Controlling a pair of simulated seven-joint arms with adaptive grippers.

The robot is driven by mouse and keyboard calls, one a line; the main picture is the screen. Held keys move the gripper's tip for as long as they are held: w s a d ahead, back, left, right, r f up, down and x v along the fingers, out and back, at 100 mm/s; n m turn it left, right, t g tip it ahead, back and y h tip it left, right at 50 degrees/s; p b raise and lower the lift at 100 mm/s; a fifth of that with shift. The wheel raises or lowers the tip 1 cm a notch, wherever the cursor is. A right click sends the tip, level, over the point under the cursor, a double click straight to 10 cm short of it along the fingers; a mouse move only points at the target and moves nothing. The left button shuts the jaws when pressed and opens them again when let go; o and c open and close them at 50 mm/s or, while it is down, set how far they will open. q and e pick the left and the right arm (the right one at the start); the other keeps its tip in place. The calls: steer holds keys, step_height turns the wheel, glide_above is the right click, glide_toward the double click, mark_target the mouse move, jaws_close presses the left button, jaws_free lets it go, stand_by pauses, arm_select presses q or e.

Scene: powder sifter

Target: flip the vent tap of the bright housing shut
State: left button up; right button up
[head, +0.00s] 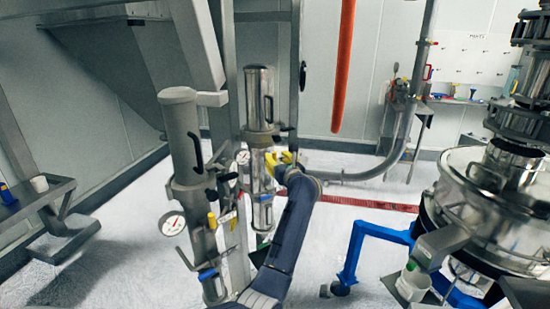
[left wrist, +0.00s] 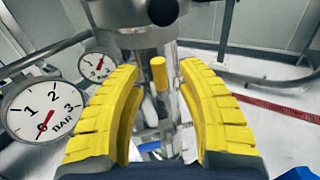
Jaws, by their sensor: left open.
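The bright housing (head: 259,97) is a shiny upright metal cylinder in the middle left of the head view, behind a duller grey housing (head: 181,130). My left gripper (head: 279,161) is at the bright housing's middle. In the left wrist view its two yellow fingers (left wrist: 158,78) are open, one on each side of a short yellow handle (left wrist: 158,73), which looks like the vent tap. A gap shows between the handle and each finger. In the head view the gripper hides this handle. My right gripper is not in view.
A large pressure gauge (left wrist: 42,109) and a smaller one (left wrist: 96,65) are left of my fingers. A blue lever (left wrist: 149,147) sits below the yellow handle. The dull housing has its own gauge (head: 172,224) and yellow handle (head: 211,221). A steel sifter (head: 490,195) stands at right.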

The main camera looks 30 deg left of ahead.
arm_select(q)
steer(key=v, duration=0.9)
steer(key=shift+s+d, duration=0.2)
steer(key=shift+d, duration=0.05)
steer(key=shift+x, duration=6.05)
steer(key=shift+w+a, duration=0.1)
steer(key=shift+a, duration=0.05)
steer(key=shift+s+n, duration=0.4)
steer(key=shift+n, duration=0.3)
steer(key=f+v, duration=0.1)
steer(key=v, duration=1.7)
steer(key=w+a+f+g+y, duration=0.1)
steer(key=w+a+f, duration=0.3)
steer(key=a+f, duration=0.1)
steer(key=shift+a+f+n, duration=0.15)
steer(key=shift+f+n, duration=0.25)
steer(key=shift+f, duration=0.45)
